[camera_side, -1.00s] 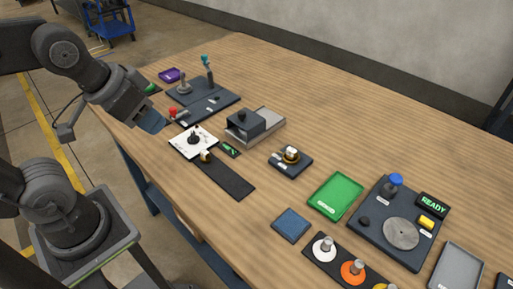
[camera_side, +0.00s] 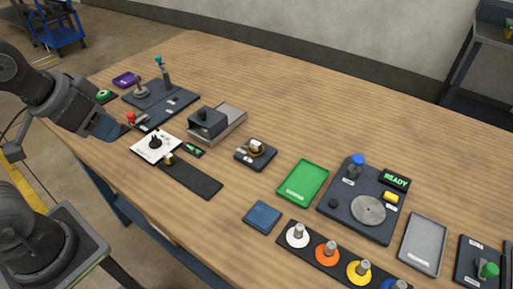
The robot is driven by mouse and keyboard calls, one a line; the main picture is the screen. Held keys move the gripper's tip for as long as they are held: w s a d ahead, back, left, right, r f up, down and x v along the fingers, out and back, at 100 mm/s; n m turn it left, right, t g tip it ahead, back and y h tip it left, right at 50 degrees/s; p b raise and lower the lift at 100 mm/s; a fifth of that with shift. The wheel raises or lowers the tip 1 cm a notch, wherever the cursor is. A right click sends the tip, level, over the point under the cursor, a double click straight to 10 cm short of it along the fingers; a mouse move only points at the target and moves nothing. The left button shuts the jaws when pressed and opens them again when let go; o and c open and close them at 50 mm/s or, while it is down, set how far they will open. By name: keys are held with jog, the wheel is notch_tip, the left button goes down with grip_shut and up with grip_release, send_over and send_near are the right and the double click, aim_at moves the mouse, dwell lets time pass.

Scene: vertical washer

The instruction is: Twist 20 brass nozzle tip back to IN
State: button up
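A small brass-coloured piece (camera_side: 256,148) with a pale top sits on a dark square block near the middle of the table. Another small brass and dark piece (camera_side: 169,158) stands at the upper end of a black strip, beside a white plate (camera_side: 145,153) with a black knob (camera_side: 155,142). I cannot tell which is the nozzle tip, and any IN mark is too small to read. My gripper (camera_side: 113,130) is at the left, near the red knob and left of the white plate, apart from both brass pieces. Its fingers are too small to tell open or shut.
A grey box fixture (camera_side: 228,122) stands between the white plate and the square block. A green tray (camera_side: 292,194), a READY station (camera_side: 340,218) and a row of coloured knobs (camera_side: 326,253) lie to the right. The back of the table is clear.

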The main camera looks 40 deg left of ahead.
jog(key=shift+o, duration=0.3)
jog(key=shift+o, duration=0.9)
jog(key=shift+w+r, duration=0.15)
jog(key=shift+w, duration=0.05)
jog(key=shift+o, duration=0.3)
jog(key=w+d+r+m+g, duration=0.1)
jog(key=w+d+r+m, duration=0.1)
jog(key=w+m, duration=0.3)
jog(key=w+r, duration=0.1)
jog(key=w, duration=0.2)
jog(key=shift+w+g, duration=0.25)
jog(key=shift+g, duration=0.05)
jog(key=m+g, duration=0.4)
jog(key=m, duration=0.9)
send_over(258, 144)
notch_tip(258, 144, down, 11)
notch_tip(258, 144, down, 14)
jog(key=shift+r, duration=0.15)
